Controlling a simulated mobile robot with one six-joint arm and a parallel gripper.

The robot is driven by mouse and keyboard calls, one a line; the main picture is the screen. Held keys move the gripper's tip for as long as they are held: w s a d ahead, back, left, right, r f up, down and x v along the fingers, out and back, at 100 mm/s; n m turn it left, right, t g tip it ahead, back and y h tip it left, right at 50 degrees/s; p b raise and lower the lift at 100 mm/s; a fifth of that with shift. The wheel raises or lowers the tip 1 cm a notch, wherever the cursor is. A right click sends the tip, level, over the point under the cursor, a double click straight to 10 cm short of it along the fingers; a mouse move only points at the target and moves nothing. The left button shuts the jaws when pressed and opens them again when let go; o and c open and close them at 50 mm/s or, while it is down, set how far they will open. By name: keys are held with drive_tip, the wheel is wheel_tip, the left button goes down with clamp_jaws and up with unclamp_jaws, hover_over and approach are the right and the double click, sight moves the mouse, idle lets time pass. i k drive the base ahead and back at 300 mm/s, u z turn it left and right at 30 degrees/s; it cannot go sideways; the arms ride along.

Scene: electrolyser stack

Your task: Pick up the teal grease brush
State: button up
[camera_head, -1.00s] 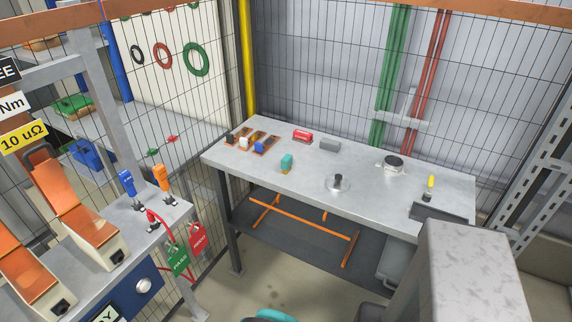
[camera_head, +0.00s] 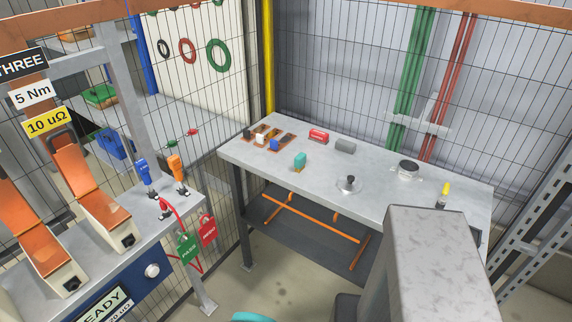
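The teal grease brush (camera_head: 300,160) looks like a small teal block on the grey metal table (camera_head: 320,182), left of the table's middle and near its front edge. It is small in the picture, so its bristles are hard to make out. Nothing touches it. My gripper is not in view. A large grey part at the lower right seems to be mine, and it hides the table's front right corner.
A rack (camera_head: 284,142) with small blocks, a red item (camera_head: 318,136), a grey cylinder (camera_head: 345,146), a knobbed lid (camera_head: 349,184), a round pot (camera_head: 408,169) and a yellow-topped item (camera_head: 445,190) stand on the table. A bench with tags (camera_head: 187,247) is at left. Mesh fencing stands behind.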

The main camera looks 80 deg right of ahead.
sight(299, 161)
drive_tip(key=u, duration=0.7)
drive_tip(key=k, duration=0.35)
drive_tip(key=z, duration=3)
drive_tip(key=i, duration=0.1)
drive_tip(key=u, duration=1.7)
